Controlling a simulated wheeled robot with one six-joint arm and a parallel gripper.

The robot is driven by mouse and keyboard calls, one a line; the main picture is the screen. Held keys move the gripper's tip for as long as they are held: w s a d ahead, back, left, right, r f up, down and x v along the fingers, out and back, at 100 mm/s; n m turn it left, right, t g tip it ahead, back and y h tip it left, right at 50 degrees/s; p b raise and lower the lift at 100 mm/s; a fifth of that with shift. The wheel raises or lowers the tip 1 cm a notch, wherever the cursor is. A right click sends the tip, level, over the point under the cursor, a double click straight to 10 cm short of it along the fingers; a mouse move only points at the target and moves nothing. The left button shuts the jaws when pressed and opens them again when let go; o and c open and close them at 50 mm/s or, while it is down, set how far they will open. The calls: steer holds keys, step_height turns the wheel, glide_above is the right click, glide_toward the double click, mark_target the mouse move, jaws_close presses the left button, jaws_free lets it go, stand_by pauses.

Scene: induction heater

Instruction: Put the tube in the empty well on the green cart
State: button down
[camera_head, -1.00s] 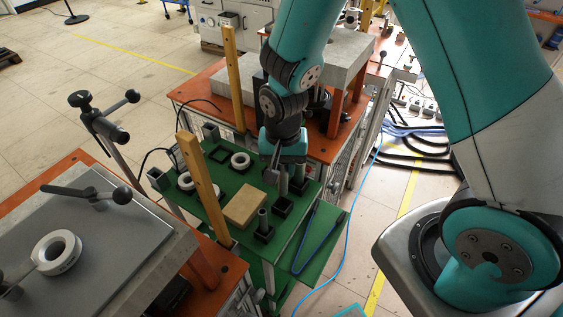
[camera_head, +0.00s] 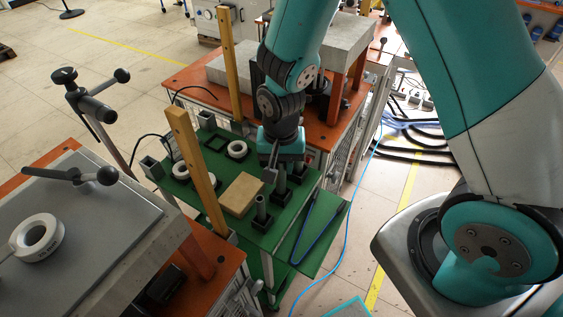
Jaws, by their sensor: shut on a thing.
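The green cart (camera_head: 225,208) stands in the middle, with several small black square wells near its right side. One grey tube (camera_head: 261,208) stands upright in the front well (camera_head: 262,223). My gripper (camera_head: 273,172) points down over the cart's right side and is shut on a grey tube (camera_head: 281,181). This tube looks upright, right above or in a black well (camera_head: 281,197); I cannot tell whether its lower end is inside. Another grey tube (camera_head: 298,168) stands just behind to the right, partly hidden by my gripper.
A tan block (camera_head: 241,195) and white rings (camera_head: 237,149) lie on the cart. Wooden posts (camera_head: 195,165) rise at its left and behind (camera_head: 227,65). An orange table (camera_head: 190,82) stands behind, and a grey-topped table (camera_head: 90,225) is at front left.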

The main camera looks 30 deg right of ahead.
mark_target(281, 174)
steer(key=shift+f, duration=0.1)
stand_by(0.6)
steer(key=shift+f+b, duration=1.25)
steer(key=shift+f, duration=0.5)
steer(key=c, duration=0.8)
jaws_free()
step_height(281, 174, up, 17)
steer(key=shift+r, duration=0.2)
steer(key=shift+s, duration=0.1)
steer(key=s+a+r+n+y, duration=0.1)
steer(key=s+r+n, duration=0.1)
steer(key=s+n, duration=0.2)
steer(key=s+a+r+n+y, duration=0.1)
steer(key=s+a+r+n, duration=0.1)
steer(key=s, duration=0.4)
steer(key=s+a+r+n+y, duration=0.1)
steer(key=s+r+n+y, duration=0.1)
steer(key=s+n, duration=0.3)
steer(key=shift+s+a+r+n, duration=0.2)
steer(key=shift+s+r+n, duration=0.1)
steer(key=shift+r+n, duration=0.4)
